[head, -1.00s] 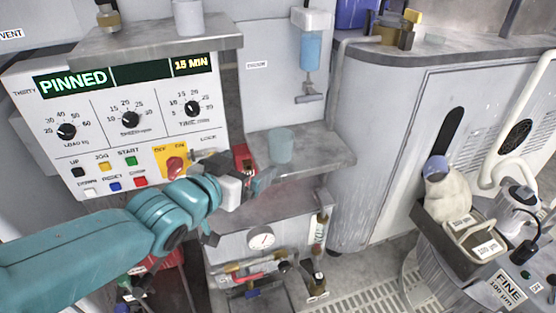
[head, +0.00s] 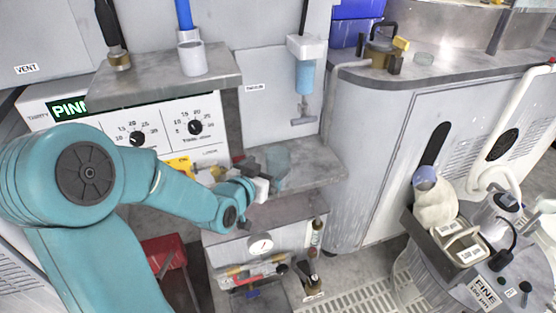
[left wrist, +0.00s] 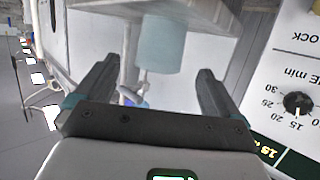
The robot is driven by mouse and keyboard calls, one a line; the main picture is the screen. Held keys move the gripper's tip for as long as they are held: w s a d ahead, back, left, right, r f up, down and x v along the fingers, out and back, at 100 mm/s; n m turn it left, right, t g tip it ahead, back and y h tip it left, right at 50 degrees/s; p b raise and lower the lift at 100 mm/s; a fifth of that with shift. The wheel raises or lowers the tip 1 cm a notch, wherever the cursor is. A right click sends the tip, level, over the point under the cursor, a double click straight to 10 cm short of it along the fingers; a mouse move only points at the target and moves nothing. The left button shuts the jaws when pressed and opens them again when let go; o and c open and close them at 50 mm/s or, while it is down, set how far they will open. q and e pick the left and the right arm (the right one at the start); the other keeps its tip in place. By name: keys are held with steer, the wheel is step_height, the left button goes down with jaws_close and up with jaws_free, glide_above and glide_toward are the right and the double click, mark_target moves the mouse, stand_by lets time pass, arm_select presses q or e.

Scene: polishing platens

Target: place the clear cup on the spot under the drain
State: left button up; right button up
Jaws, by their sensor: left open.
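The clear cup (head: 277,168), bluish and see-through, stands upright on a grey shelf (head: 318,172) beside the control panel. My left gripper (head: 268,174) is open at the cup's near side in the head view, partly covering it. In the left wrist view, which is upside down, the cup (left wrist: 162,45) shows between and beyond the open fingers of the left gripper (left wrist: 160,72); contact is not visible. A grey drain outlet (head: 304,121) hangs under a blue cylinder (head: 305,78) on the wall, behind and right of the cup. I cannot make out a marked spot beneath it. My right gripper is not in view.
The knob panel (head: 166,130) is left of the shelf, under a ledge with a grey cup (head: 192,57). Below the shelf are a gauge (head: 260,244) and small bottles. A grey cabinet (head: 375,160) stands right. Shelf room is free right of the cup.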

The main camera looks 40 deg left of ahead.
mark_target(273, 162)
arm_select(q)
steer(key=x, duration=0.5)
steer(key=shift+w+r, duration=0.1)
steer(key=shift+w, duration=0.15)
steer(key=shift+c, duration=0.3)
steer(key=c, duration=1.1)
steer(key=shift+o, duration=0.2)
steer(key=shift+r, duration=0.15)
